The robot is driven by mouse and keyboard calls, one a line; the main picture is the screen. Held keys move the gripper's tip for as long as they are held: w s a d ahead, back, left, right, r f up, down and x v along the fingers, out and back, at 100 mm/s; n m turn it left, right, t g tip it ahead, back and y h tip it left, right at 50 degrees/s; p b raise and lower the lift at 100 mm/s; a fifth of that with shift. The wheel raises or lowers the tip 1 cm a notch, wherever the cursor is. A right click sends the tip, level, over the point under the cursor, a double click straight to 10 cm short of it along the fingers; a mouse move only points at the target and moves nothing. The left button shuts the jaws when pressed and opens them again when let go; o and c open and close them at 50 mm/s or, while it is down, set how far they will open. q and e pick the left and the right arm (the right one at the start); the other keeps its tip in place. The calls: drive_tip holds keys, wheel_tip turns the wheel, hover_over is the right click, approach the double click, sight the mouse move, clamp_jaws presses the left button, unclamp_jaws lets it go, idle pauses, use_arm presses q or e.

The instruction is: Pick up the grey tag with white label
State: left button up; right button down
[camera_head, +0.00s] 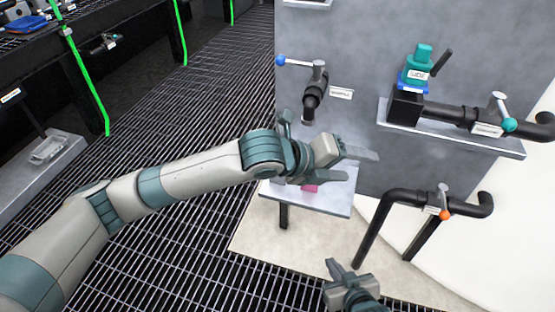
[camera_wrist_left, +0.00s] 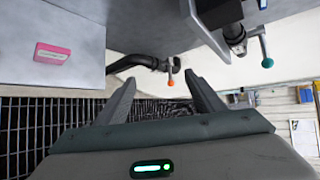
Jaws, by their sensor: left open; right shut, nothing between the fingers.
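I cannot make out a grey tag with a white label for certain. A pink tag with a pale label (camera_wrist_left: 52,53) lies on a small grey shelf (camera_wrist_left: 88,40) in the left wrist view; part of the pink tag (camera_head: 310,188) shows below my left gripper in the head view. My left gripper (camera_head: 362,166) is open and empty in front of the grey panel, above and to the right of the pink tag. Its two fingers (camera_wrist_left: 163,95) are spread in the left wrist view. My right gripper (camera_head: 335,268) is shut and empty at the bottom of the head view.
The grey panel (camera_head: 360,50) carries a blue-handled valve (camera_head: 316,80). An orange-handled valve (camera_head: 440,208) sits lower right. A grey tray (camera_head: 65,155) with a small grey item stands at the left. Grated floor (camera_head: 200,240) is clear.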

use_arm(q)
drive_tip(key=w+a+m+y+p, duration=0.2)
drive_tip(key=w+a+y, duration=0.2)
drive_tip(key=a, duration=0.5)
drive_tip(key=w+a+m+y+p, duration=0.2)
drive_tip(key=a+y, duration=0.3)
drive_tip(key=a, duration=0.5)
drive_tip(key=shift+w+y+p, duration=0.4)
drive_tip(key=shift+w+p, duration=0.4)
drive_tip(key=shift+w, duration=0.1)
use_arm(e)
drive_tip(key=s+d+f+g+h, duration=0.1)
drive_tip(key=s+d+f+g, duration=0.2)
drive_tip(key=s, duration=0.6)
drive_tip(key=s+d+f+g+h, duration=0.1)
drive_tip(key=s+d+f+g, duration=0.2)
drive_tip(key=s, duration=0.6)
wheel_tip(320, 180, down, 2)
drive_tip(key=shift+s+d+f+m+g, duration=0.2)
drive_tip(key=shift+f+m+g, duration=0.1)
drive_tip(key=shift+g, duration=0.7)
use_arm(q)
drive_tip(key=shift+d+f, duration=0.1)
use_arm(e)
drive_tip(key=shift+a, duration=0.1)
use_arm(q)
drive_tip(key=x, duration=1.2)
use_arm(e)
drive_tip(key=shift+r, duration=0.6)
